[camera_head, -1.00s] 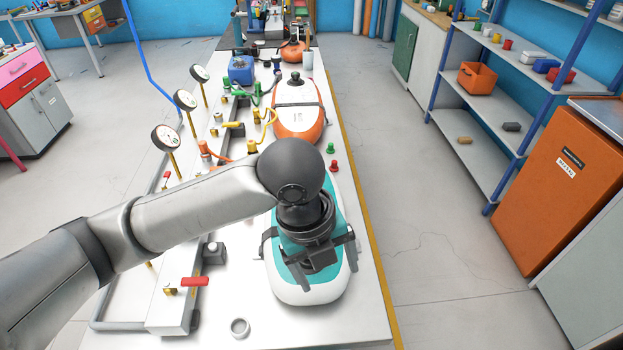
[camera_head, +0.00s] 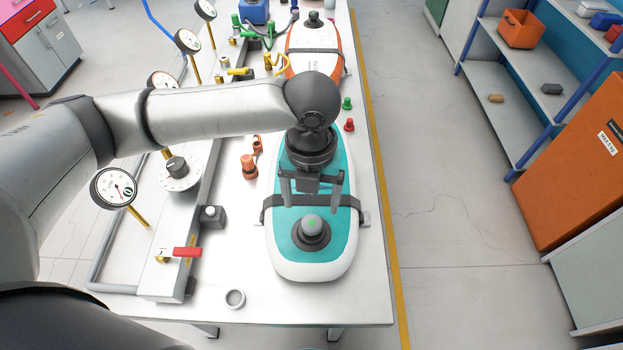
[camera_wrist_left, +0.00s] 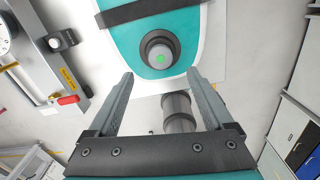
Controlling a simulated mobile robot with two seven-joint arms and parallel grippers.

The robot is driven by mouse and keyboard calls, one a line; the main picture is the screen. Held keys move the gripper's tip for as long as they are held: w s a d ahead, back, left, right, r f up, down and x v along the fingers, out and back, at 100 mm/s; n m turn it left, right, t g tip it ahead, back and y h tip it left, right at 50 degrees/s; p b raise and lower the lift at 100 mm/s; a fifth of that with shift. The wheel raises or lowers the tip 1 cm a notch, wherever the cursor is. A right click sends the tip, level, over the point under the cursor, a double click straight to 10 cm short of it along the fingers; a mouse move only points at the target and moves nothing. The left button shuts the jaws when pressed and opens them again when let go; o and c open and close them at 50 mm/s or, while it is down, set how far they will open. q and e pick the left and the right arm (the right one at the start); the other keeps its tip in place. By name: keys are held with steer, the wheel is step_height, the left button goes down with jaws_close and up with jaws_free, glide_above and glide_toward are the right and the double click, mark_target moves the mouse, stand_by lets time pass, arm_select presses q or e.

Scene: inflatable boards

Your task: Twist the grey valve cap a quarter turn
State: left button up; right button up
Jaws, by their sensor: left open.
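The grey valve cap (camera_head: 311,225) has a green dot on top and sits in a dark round base near the front end of a teal and white inflatable board (camera_head: 285,267). In the left wrist view the cap (camera_wrist_left: 160,57) lies just beyond the fingertips, centred between them. My left gripper (camera_head: 311,203) is open and empty, its fingers pointing down at the board just behind the cap in the head view. It also shows in the wrist view (camera_wrist_left: 160,76). I cannot tell its exact height above the board. My right gripper is not in view.
A dark strap (camera_head: 345,208) crosses the board beside the cap. A loose grey ring (camera_head: 235,299) lies near the table's front edge. A red-handled valve (camera_head: 187,252) and a gauge (camera_head: 113,188) stand at left. An orange-edged board (camera_head: 312,65) lies farther back.

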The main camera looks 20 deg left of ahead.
mark_target(312, 223)
arm_select(q)
step_height(312, 223, down, 6)
steer(key=shift+b, duration=0.3)
steer(key=shift+f, duration=0.65)
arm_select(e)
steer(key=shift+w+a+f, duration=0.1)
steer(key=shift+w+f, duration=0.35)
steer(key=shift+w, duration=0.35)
arm_select(q)
steer(key=shift+c, duration=0.2)
steer(key=c, duration=0.4)
jaws_close()
steer(key=shift+c, duration=1.1)
jaws_free()
jaws_close()
steer(key=shift+r+m+p, duration=0.15)
steer(key=shift+m+p, duration=0.25)
steer(key=shift+m, duration=0.6)
steer(key=m, duration=0.3)
steer(key=shift+p, duration=0.35)
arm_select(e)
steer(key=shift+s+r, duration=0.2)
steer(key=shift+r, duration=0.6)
